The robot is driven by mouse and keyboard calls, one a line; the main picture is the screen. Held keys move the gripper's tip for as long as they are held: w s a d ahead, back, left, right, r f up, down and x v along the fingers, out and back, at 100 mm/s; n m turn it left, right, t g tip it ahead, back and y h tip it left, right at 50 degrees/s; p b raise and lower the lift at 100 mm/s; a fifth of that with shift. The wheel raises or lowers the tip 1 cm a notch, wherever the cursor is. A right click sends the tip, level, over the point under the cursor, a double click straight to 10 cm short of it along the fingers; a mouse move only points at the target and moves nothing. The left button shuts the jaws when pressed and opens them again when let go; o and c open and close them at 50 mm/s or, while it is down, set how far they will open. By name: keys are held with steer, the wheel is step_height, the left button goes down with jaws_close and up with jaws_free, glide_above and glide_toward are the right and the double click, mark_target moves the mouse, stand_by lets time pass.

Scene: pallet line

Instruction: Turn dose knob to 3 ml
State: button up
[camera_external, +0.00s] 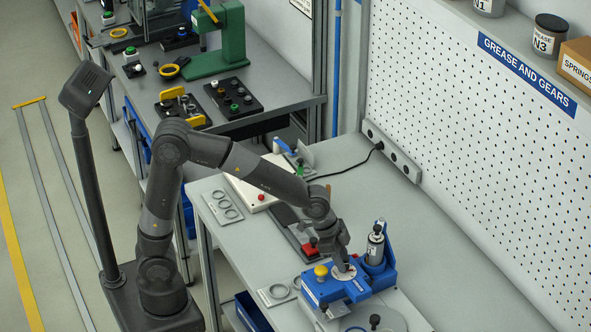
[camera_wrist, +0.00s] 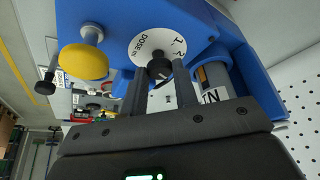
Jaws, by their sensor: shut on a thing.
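The blue dosing device (camera_external: 338,285) stands on the grey bench, with a yellow button (camera_external: 321,270) on its top. In the wrist view, the white round dial (camera_wrist: 150,46) reads "DOSE ml", with the numbers 1 and 2 visible at its right. The black dose knob (camera_wrist: 159,70) sits at the dial's middle, with a light pointer line on it. My gripper (camera_wrist: 158,80) is shut on the knob, one finger on each side. In the external view my gripper (camera_external: 344,268) reaches down onto the dial and hides most of the knob. The 3 mark cannot be made out.
A grey cartridge (camera_external: 375,247) stands upright in the device's blue holder, close right of my gripper. The yellow button (camera_wrist: 84,62) is left of my fingers. The bench behind is clear near the pegboard (camera_external: 455,130).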

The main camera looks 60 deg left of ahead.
stand_by(0.3)
steer(key=o, duration=1)
steer(key=shift+r, duration=0.1)
steer(key=v, duration=1)
steer(key=shift+r, duration=0.25)
steer(key=shift+s+a, duration=0.1)
steer(key=shift+a, duration=0.05)
steer(key=s+a+f+n+t+y, duration=0.1)
steer(key=s+a+n, duration=0.3)
steer(key=s+a, duration=0.5)
steer(key=s+a+f+n+t+y, duration=0.1)
steer(key=s+a+n+y, duration=0.1)
steer(key=s+a+n, duration=0.3)
steer(key=s+a, duration=0.4)
steer(key=a, duration=0.6)
steer(key=shift+s+a, duration=0.3)
steer(key=shift+s, duration=0.05)
